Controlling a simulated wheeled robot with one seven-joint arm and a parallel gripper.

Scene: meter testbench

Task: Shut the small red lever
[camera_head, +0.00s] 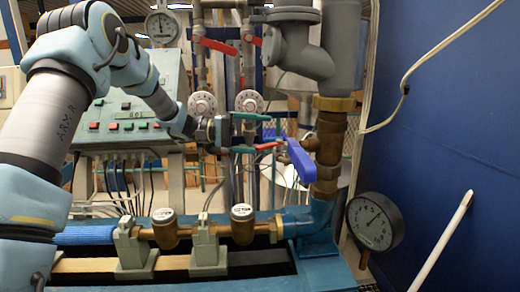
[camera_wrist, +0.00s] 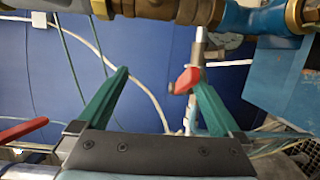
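The small red lever (camera_head: 267,146) shows in the head view just beyond the tip of my gripper's lower finger. In the wrist view a small red lever end (camera_wrist: 186,80) sits at the inner side of the right fingertip; I cannot tell whether they touch. My gripper (camera_head: 262,132) has green fingers spread apart, one above the other in the head view. In the wrist view my gripper (camera_wrist: 160,78) is open with nothing held between the fingers. The lever's valve body is largely hidden in the head view.
A large blue lever (camera_head: 301,160) is close right of my gripper. Two red levers (camera_head: 218,45) (camera_head: 252,40) are above on vertical pipes. Brass meters (camera_head: 242,224) line the pipe below. A pressure gauge (camera_head: 374,221) stands at right. Another red lever (camera_wrist: 22,130) is at the wrist view's left edge.

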